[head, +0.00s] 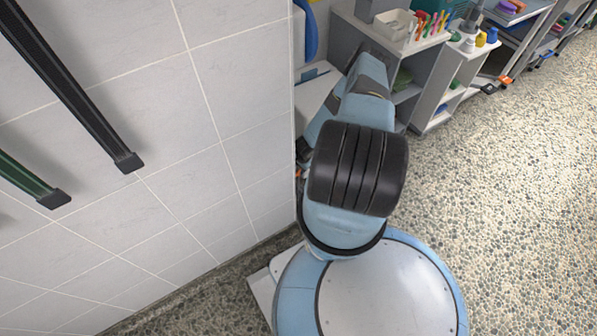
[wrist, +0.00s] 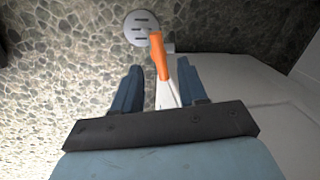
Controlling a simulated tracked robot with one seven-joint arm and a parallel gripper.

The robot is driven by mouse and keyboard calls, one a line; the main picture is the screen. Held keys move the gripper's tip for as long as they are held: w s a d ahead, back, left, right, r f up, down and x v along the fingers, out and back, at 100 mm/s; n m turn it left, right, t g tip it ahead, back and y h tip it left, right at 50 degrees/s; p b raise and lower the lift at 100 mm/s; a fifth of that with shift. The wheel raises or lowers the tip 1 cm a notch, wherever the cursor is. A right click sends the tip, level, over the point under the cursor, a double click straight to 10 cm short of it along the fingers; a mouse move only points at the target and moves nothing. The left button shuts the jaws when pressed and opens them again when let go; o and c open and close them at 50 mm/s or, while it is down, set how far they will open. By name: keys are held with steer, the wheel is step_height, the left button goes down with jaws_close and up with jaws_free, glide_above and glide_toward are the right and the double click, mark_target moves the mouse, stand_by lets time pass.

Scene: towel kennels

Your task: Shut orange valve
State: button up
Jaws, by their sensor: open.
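The orange valve handle (wrist: 159,57) shows in the wrist view, above and between the two blue fingers of my gripper (wrist: 161,88). The handle points up in the picture, and its lower end meets a pale part that runs down between the fingers. My gripper is open, one finger on each side. I cannot tell whether either finger touches the handle or the pale part. In the head view my arm covers the place by the wall corner, and the valve and gripper fingers are hidden.
A round slotted grey drain cover (wrist: 140,27) lies on the pebbled floor beyond the handle. In the head view, a grey shelf unit (head: 421,74) with bins and bottles stands behind my arm. A tiled wall (head: 150,70) is at left. The floor (head: 520,200) at right is clear.

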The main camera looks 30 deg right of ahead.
mark_target(298, 172)
steer(key=shift+w+a+f, duration=0.1)
steer(key=shift+w+f, duration=0.1)
steer(key=shift+f, duration=0.75)
steer(key=shift+w+f, duration=0.15)
steer(key=shift+f, duration=0.8)
steer(key=shift+c, duration=0.4)
jaws_close()
